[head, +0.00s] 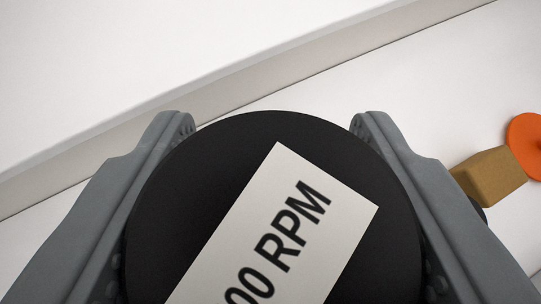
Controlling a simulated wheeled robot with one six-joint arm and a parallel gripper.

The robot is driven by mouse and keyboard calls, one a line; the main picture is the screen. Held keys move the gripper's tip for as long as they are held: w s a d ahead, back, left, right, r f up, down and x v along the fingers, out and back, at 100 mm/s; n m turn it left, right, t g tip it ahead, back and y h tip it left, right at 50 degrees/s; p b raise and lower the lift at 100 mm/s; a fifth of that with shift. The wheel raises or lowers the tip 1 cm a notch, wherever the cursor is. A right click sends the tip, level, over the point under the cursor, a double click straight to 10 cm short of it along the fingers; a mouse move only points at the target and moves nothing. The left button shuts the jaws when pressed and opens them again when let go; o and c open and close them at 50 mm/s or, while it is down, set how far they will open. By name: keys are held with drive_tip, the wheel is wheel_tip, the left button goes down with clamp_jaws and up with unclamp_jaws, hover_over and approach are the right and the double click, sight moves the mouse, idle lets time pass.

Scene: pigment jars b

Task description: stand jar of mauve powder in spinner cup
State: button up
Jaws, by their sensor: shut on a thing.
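My gripper (273,125) is shut on a round black lid-like thing (170,185), with a grey finger at its left and right sides. A white label (285,215) on its flat top carries black print ending in "00 RPM"; the start of the print is cut off by the bottom edge. The black thing fills the lower middle and hides what lies beneath it. I see no mauve powder and cannot make out a jar of it or the spinner cup.
A pale surface (400,80) behind is bare, with a raised light wall or edge (200,85) slanting across the upper left.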

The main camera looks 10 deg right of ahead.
drive_tip(key=shift+f, duration=2.85)
drive_tip(key=shift+f, duration=2.15)
drive_tip(key=o, duration=1.1)
drive_tip(key=shift+s+r, duration=0.1)
drive_tip(key=v, duration=1.7)
drive_tip(key=shift+s, duration=0.1)
